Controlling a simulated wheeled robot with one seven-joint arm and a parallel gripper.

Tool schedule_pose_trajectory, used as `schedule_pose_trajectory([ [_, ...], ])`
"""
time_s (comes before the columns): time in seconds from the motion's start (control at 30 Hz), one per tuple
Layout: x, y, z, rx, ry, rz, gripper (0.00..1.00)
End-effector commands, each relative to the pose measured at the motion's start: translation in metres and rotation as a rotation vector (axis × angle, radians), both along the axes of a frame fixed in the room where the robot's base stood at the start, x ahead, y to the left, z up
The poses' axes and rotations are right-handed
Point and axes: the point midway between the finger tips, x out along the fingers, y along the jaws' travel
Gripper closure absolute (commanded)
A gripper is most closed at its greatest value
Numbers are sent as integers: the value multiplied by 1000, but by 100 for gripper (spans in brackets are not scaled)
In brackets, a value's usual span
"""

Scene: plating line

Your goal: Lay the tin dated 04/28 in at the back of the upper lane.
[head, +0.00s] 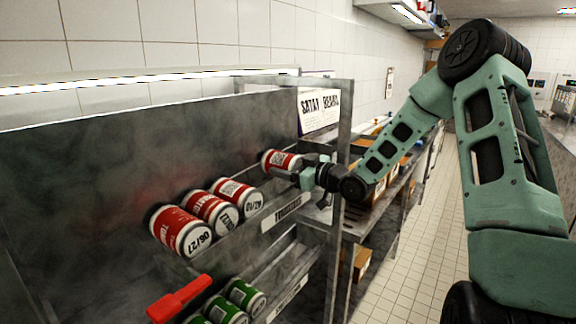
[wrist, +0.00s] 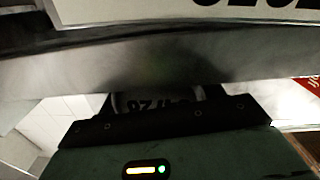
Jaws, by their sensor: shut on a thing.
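My gripper (head: 301,172) is shut on a red-and-white tin (head: 278,159) at the right end of the upper lane, beyond the row of tins. In the wrist view, the held tin's pale end (wrist: 155,103) shows partly above my gripper, with upside-down date print that seems to end in 28; the rest is hidden. The upper lane, with a tomatoes label (head: 281,213) on its front, holds three red tins lying on their sides: one dated 06/27 (head: 180,231), a middle one (head: 211,210), and one (head: 237,195) whose date looks like 01/29. Whether the held tin touches the lane is unclear.
Green tins (head: 244,295) lie in a lower lane. A red handle-like piece (head: 180,299) juts out at the lower left. A metal upright (head: 343,140) and a white printed sign (head: 318,110) stand close to my gripper. Shelves with boxes (head: 362,190) stand to the right.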

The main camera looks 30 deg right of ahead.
Motion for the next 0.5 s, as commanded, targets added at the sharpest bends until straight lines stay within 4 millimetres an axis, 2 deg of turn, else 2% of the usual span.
schedule_pose_trajectory([
  [0.27, 0, 0, 1, 0, -3, 1, 72],
  [0.3, 0, 0, 1, 0, -3, 1, 23],
  [0.37, 0, 0, 0, 0, -3, 1, 8],
  [0.5, 0, 0, 0, 1, -2, 0, 8],
])
